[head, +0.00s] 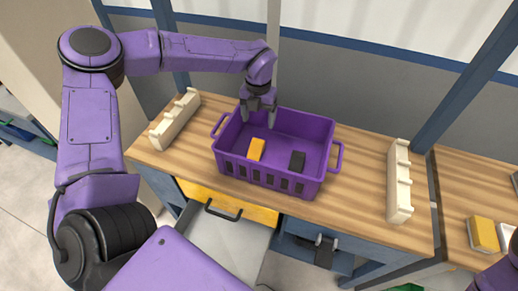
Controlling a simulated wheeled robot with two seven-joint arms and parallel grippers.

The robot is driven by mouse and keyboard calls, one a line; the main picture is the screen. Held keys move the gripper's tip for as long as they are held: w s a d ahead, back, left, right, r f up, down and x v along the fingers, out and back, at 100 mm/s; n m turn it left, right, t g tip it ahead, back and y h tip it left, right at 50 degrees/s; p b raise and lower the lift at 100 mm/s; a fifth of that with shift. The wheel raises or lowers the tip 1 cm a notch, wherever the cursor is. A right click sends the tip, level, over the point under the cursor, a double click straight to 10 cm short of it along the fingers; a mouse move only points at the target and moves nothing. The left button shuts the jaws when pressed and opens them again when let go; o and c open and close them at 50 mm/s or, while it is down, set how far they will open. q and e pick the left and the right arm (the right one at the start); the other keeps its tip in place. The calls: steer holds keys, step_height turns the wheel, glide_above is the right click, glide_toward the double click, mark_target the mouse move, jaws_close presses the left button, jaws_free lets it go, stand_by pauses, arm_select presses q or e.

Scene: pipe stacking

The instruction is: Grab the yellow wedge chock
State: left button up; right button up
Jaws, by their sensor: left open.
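The yellow wedge chock (256,149) lies inside the purple crate (322,163), left of its middle. A black block (297,161) lies in the same crate, to the right of the yellow chock. My left gripper (258,118) points down over the left back part of the crate. It is open, with nothing seen between its fingers, a little behind the yellow chock in the picture. Whether its fingertips are level with the crate's rim is hard to tell. My right gripper is out of view; only a bit of purple arm shows at the lower right corner.
The crate stands on a wooden workbench (355,187). White notched racks stand left (174,119) and right (400,182) of it. A yellow block (484,235) lies on the second bench at right. Bare wood lies between crate and right rack.

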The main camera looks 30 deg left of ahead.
mark_target(258, 141)
arm_select(q)
steer(key=shift+f+b, duration=0.45)
steer(key=shift+f, duration=0.5)
steer(key=shift+a+f, duration=0.1)
steer(key=shift+f, duration=0.2)
step_height(258, 141, down, 9)
steer(key=p, duration=0.3)
steer(key=shift+w, duration=0.1)
steer(key=shift+f, duration=0.55)
steer(key=c, duration=1.1)
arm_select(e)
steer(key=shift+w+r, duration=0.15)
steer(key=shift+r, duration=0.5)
